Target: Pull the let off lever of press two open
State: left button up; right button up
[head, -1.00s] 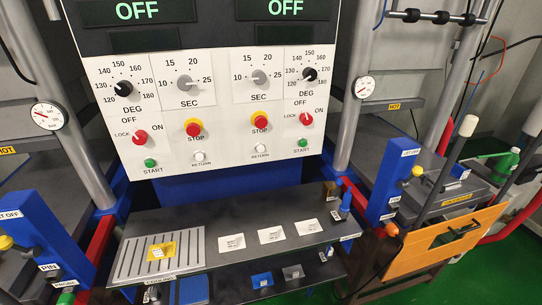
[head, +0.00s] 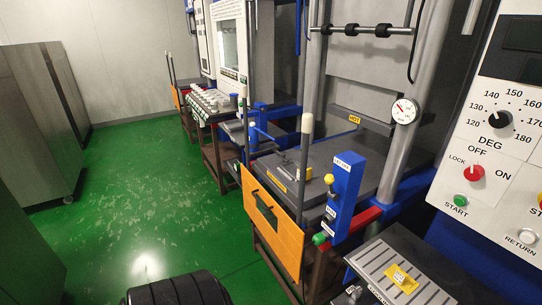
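A press (head: 320,160) with a dark flat bed stands at centre right. No press number is readable on it. On its front, a blue upright block (head: 346,190) carries a small label at its top, seemingly LET OFF. A lever with a yellow knob (head: 329,179) sticks out at the block's left side. Whether it is open or closed cannot be told. A green-ended handle (head: 320,239) sits lower, near the block's foot. Neither of my grippers shows.
An orange panel (head: 270,222) and a pale-tipped upright rod (head: 306,145) stand left of the block. A control panel (head: 500,160) and slotted shelf (head: 378,268) are at right. Open green floor (head: 130,190) lies left, with grey cabinets (head: 35,120) beyond. A dark ribbed shape shows at the bottom.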

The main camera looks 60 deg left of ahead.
aim_at(330, 178)
jog(key=u, duration=1.3)
